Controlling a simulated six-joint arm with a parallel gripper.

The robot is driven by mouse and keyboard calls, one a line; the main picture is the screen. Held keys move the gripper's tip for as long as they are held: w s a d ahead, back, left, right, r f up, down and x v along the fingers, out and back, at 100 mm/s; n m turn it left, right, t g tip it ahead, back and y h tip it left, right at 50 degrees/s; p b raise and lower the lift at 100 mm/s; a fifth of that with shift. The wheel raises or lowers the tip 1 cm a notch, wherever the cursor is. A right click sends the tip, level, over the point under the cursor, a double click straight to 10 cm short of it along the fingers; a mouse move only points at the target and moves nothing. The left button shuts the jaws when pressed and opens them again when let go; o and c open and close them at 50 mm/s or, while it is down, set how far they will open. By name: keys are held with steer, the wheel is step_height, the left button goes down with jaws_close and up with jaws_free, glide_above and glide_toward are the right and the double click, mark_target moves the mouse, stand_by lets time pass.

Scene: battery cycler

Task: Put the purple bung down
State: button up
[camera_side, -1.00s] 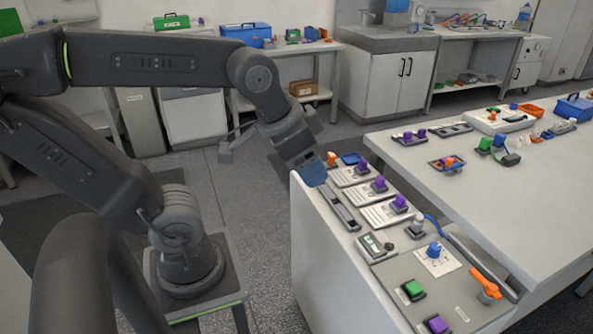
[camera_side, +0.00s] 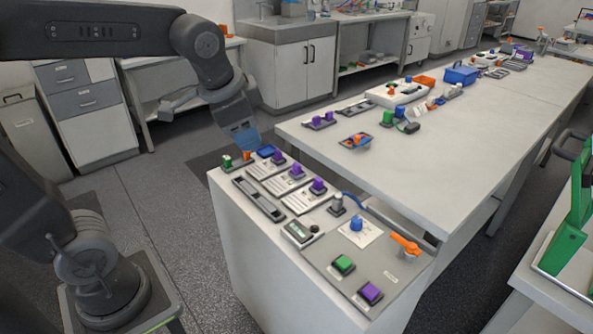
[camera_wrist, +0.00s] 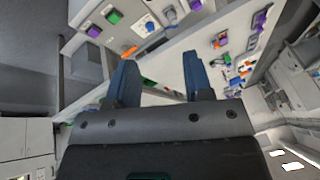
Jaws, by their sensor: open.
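My gripper (camera_side: 243,141) hangs above the far end of the near bench, its blue fingers pointing down. In the wrist view its two fingers (camera_wrist: 160,82) stand apart with nothing held between them. Several purple bungs are in view: three stand in a row on pale labelled plates, at the back (camera_side: 278,158), middle (camera_side: 296,171) and front (camera_side: 318,186). Another purple piece (camera_side: 370,292) sits on the grey panel at the near end. I cannot tell which one the task means. The fingers look clear of the row, though their exact height is unclear.
A slotted grey rail (camera_side: 258,199) lies left of the plates. An orange-handled part (camera_side: 404,243) stands near the right edge. The long bench (camera_side: 440,170) has open surface.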

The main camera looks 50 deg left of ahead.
steer(key=w+a+m+g+y, duration=0.1)
steer(key=w+a+m, duration=0.3)
steer(key=w, duration=0.7)
steer(key=m+g+y, duration=0.2)
steer(key=m+g, duration=0.1)
steer(key=m, duration=0.7)
glide_above(297, 164)
steer(key=d, duration=0.2)
step_height(297, 164, down, 24)
steer(key=shift+x, duration=2.8)
jaws_close()
